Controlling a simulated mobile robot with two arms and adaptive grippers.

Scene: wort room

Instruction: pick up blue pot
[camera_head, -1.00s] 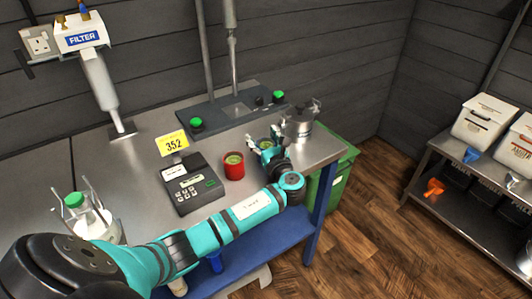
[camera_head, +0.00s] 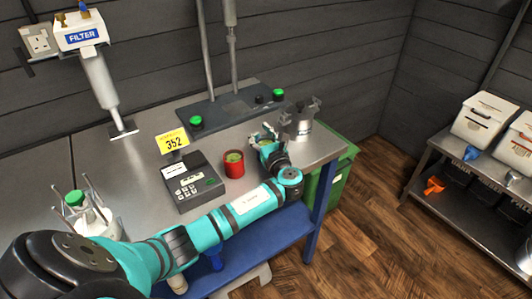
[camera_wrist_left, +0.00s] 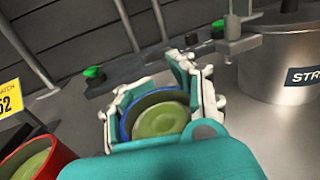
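The blue pot (camera_wrist_left: 125,124), with a blue rim and a green top, is between the fingers of my left gripper (camera_wrist_left: 160,85) in the left wrist view. The teal and white fingers flank it closely on both sides. I cannot tell whether both pads press on it or whether it rests on the table. In the head view my left gripper (camera_head: 265,134) is at the right part of the steel table (camera_head: 240,205), and the pot is mostly hidden by it. My right gripper is not in view.
A red pot (camera_head: 234,164) stands just left of my left gripper. A scale (camera_head: 193,181) is farther left. A steel vessel (camera_head: 301,122) is close on the right; it also shows in the left wrist view (camera_wrist_left: 278,65). A dark stand base (camera_head: 228,108) lies behind.

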